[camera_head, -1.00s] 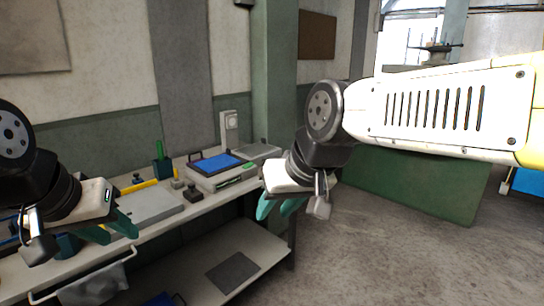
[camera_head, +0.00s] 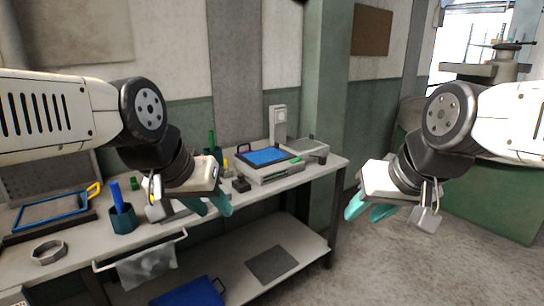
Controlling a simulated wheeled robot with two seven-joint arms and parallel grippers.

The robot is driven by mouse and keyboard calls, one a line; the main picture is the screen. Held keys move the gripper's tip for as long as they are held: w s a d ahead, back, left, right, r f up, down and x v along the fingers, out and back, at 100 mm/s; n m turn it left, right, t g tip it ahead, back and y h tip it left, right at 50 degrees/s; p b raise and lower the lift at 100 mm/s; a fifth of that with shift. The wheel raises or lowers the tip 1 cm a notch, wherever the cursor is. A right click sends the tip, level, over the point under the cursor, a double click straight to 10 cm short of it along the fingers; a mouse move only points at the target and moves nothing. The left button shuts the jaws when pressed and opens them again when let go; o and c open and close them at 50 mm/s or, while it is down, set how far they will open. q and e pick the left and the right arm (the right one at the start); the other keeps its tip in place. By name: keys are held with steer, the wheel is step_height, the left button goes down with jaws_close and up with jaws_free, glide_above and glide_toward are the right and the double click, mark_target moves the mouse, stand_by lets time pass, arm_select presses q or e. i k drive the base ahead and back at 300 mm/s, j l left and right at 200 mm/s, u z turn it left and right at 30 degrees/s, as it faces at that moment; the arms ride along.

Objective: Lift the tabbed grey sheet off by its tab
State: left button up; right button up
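No tab can be made out on any grey sheet. A flat dark grey sheet (camera_head: 272,265) lies on the bench's lower shelf. A light grey plate (camera_head: 172,213) on the bench top is mostly hidden behind my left gripper. My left gripper (camera_head: 208,206) is in front of the bench's middle, its teal fingers apart with nothing between them. My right gripper (camera_head: 369,211) is over the floor, right of the bench, its teal fingers also apart and empty.
The bench (camera_head: 75,266) carries a blue-topped device (camera_head: 262,157), a blue-framed tray (camera_head: 52,208), a dark cup (camera_head: 122,220) with a blue handle and a metal ring (camera_head: 49,252). A grey cloth (camera_head: 147,268) hangs on the front rail. Floor at right is clear.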

mark_target(40, 212)
steer(key=u, duration=1.8)
steer(key=i+j, duration=0.25)
steer(key=i, duration=0.15)
steer(key=i+j, duration=0.25)
steer(key=i, duration=0.2)
steer(key=i+j, duration=0.25)
steer(key=i, duration=0.15)
steer(key=i+j, duration=0.2)
steer(key=i, duration=0.25)
